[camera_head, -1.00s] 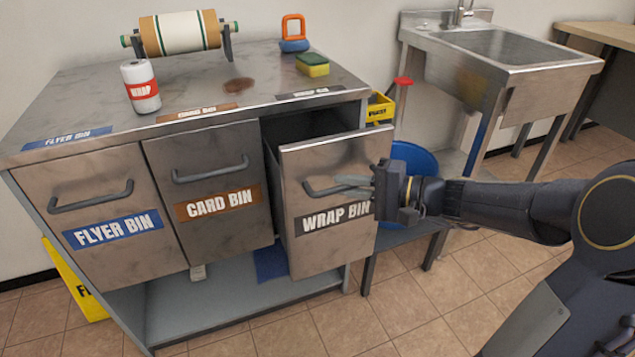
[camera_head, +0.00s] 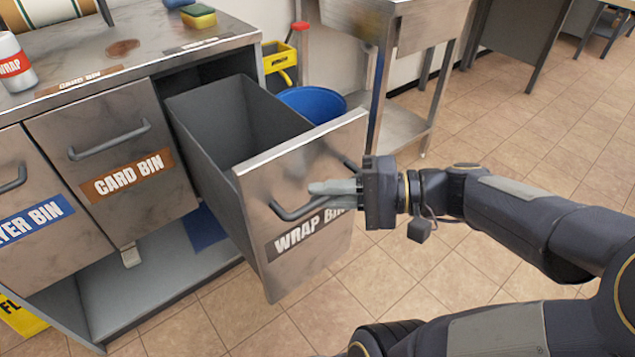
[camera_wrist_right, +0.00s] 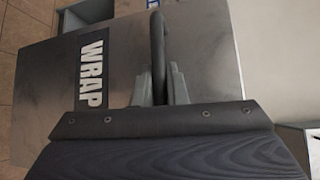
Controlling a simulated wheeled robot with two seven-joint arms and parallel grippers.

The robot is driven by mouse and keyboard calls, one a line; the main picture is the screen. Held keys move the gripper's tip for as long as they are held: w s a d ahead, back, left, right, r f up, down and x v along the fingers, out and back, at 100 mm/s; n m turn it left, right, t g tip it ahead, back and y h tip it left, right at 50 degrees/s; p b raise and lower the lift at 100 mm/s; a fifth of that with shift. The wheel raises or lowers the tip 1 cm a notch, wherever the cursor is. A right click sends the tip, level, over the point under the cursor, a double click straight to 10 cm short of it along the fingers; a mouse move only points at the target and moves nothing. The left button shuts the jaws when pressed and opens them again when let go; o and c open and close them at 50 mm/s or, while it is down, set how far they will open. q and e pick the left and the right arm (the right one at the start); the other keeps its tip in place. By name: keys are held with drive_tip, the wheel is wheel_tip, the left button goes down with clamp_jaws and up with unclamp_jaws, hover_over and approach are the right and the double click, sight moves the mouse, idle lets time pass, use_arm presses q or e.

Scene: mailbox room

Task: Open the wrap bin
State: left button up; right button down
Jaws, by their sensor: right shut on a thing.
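The wrap bin (camera_head: 258,207) is a grey metal drawer with a black WRAP BIN label, pulled well out of the cabinet, its hollow inside showing from above. Its bar handle (camera_head: 293,212) is on the front panel. My right gripper (camera_head: 325,188) is at the handle, its fingers shut on the bar. In the right wrist view, the handle (camera_wrist_right: 158,50) passes between the two fingers of my right gripper (camera_wrist_right: 160,85), beside the WRAP label. The end of the label is hidden behind the gripper. My left gripper is not in view.
The closed card bin (camera_head: 115,160) and flyer bin (camera_head: 30,220) are to the left. A blue bucket (camera_head: 312,104) stands behind the drawer, near a yellow caddy (camera_head: 280,66). A sink stand (camera_head: 395,120) is at the back. Tiled floor (camera_head: 400,290) is clear in front.

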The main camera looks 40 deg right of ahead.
idle(0.3)
drive_tip(key=c, duration=1.5)
unclamp_jaws()
drive_tip(key=shift+o, duration=0.2)
drive_tip(key=p+v, duration=0.1)
drive_tip(key=v, duration=0.7)
drive_tip(key=shift+a, duration=0.1)
